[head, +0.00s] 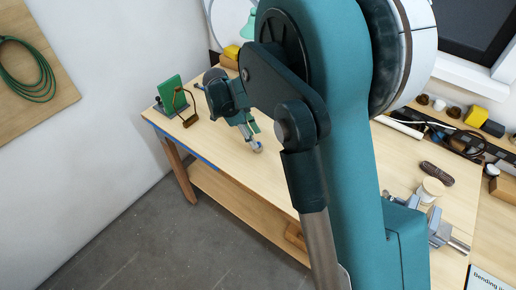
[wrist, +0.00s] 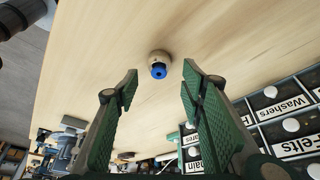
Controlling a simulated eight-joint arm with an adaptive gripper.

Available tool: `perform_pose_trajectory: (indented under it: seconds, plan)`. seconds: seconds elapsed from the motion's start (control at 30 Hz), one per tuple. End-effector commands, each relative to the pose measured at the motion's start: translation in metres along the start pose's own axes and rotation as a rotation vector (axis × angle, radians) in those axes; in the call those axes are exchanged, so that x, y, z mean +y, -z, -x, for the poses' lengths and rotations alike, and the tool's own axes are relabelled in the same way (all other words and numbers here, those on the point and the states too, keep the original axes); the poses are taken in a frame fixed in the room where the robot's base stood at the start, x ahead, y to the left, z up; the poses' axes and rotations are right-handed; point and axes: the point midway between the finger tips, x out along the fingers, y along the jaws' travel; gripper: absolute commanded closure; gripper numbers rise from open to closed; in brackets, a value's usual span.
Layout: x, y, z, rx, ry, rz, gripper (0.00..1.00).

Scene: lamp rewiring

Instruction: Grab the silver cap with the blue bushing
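The cap (wrist: 159,56) is a small round, pale silver-beige piece on the wooden tabletop in the wrist view. Its blue bushing (wrist: 159,72) faces my camera and has a dark hole in the middle. My gripper (wrist: 160,72) is open, with green-padded fingers wide apart. The cap shows in the gap between the fingertips, seemingly a little beyond them, and nothing is held. In the head view my gripper (head: 247,134) points down at the table, and a small greyish-blue round thing at its tips is probably the cap (head: 257,149).
Labelled drawers (wrist: 285,125) stand on the right in the wrist view, beyond the right finger. A green board on a stand (head: 171,94) and a brown bent-wire piece (head: 188,118) are left of my gripper. A vise (head: 440,232) sits at the right. The tabletop around the cap is clear.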

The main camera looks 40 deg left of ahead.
Motion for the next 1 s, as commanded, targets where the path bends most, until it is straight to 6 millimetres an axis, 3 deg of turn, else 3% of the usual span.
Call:
perform_pose_trajectory:
  seconds: [0.27,0.7,1.0]
  plan:
    - [0.0,0.0,-0.003,0.0,0.0,0.0,0.6]
    - [0.002,0.003,-0.046,0.0,0.0,0.0,0.6]
    - [0.002,0.003,-0.052,0.0,0.0,0.001,0.6]
